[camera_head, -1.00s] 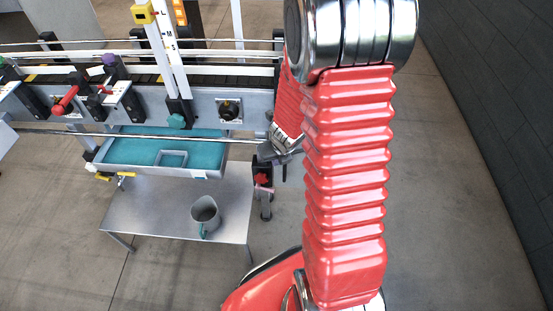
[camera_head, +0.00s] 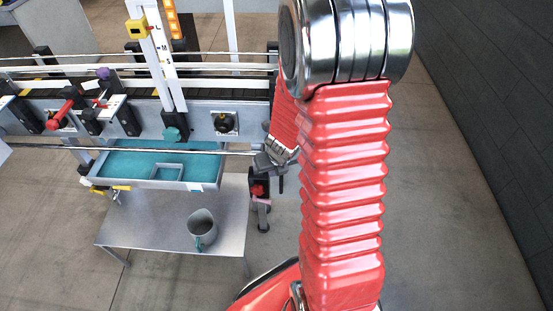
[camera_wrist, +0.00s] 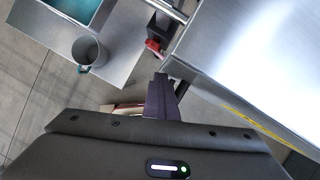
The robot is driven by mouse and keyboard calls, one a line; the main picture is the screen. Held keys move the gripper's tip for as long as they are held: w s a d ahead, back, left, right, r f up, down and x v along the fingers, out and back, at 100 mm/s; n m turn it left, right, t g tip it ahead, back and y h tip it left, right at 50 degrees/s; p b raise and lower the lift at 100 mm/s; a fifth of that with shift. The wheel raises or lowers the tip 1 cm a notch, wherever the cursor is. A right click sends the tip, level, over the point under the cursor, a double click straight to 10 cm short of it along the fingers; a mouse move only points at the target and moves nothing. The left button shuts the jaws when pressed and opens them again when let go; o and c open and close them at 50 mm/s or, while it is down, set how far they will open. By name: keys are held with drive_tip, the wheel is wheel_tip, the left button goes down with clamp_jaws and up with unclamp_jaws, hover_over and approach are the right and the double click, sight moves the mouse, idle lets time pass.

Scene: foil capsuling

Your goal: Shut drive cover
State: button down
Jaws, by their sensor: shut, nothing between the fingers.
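A large smooth grey metal panel (camera_wrist: 250,60) with a yellow line along its lower edge fills the right of the wrist view. It may be the drive cover, but I cannot tell how far open or shut it stands. In the head view my red arm hides that area. My gripper (camera_wrist: 161,88) is shut and empty, its dark fingers together just left of the panel's near edge. I cannot tell whether they touch it. In the head view my gripper (camera_head: 268,163) is small and partly hidden, at the right end of the conveyor.
A black post with a red knob (camera_head: 259,189) stands just below my gripper. A steel table (camera_head: 150,220) carries a grey jug (camera_head: 202,229). A teal-lined tray (camera_head: 125,170) hangs at the conveyor's front rail. The floor right of my arm is clear.

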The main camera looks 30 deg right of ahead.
drive_tip(key=v, duration=1.3)
idle(0.5)
drive_tip(key=shift+a+n, duration=0.1)
drive_tip(key=shift+n, duration=0.2)
idle(0.3)
drive_tip(key=s+a+r+m, duration=0.3)
drive_tip(key=a+r+m, duration=0.1)
drive_tip(key=m, duration=0.7)
drive_tip(key=s+a+r+m+t, duration=0.1)
drive_tip(key=s+a+r+m, duration=0.3)
drive_tip(key=r+m, duration=0.3)
drive_tip(key=s+a+r+m, duration=0.4)
drive_tip(key=a+r+m, duration=0.2)
drive_tip(key=m, duration=1)
drive_tip(key=shift+s+a+y, duration=0.15)
drive_tip(key=shift+s+y, duration=0.1)
drive_tip(key=shift+y, duration=0.15)
